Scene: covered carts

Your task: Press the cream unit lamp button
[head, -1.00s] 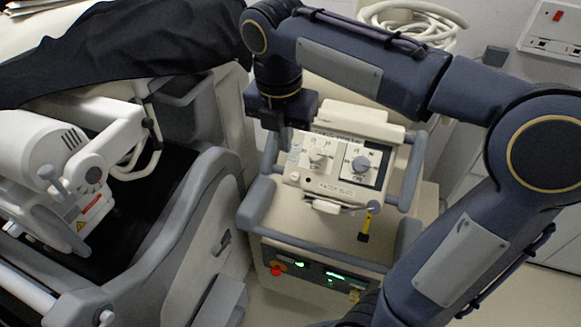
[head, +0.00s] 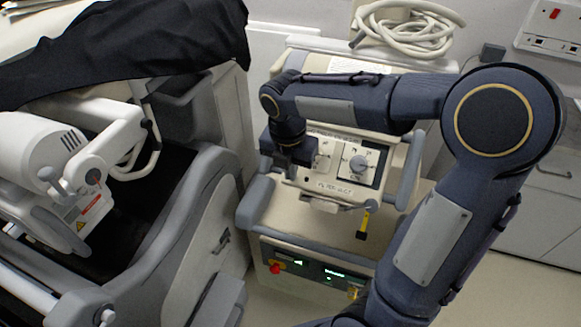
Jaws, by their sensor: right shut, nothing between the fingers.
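The cream unit (head: 345,203) is a box on the cart at the middle. My right gripper (head: 285,178) is shut and empty, pointing down at the panel's left end. It hides that part of the panel, so I cannot make out the lamp button or tell whether the fingertips touch it. My left gripper is out of view.
Grey rails (head: 255,203) edge the cream cart, with a yellow tag (head: 364,224) hanging in front. Below is a lit lower panel (head: 310,268) with a red knob. A grey and white machine (head: 200,200) stands left, partly under black cloth (head: 130,45). A coiled hose (head: 410,30) lies behind.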

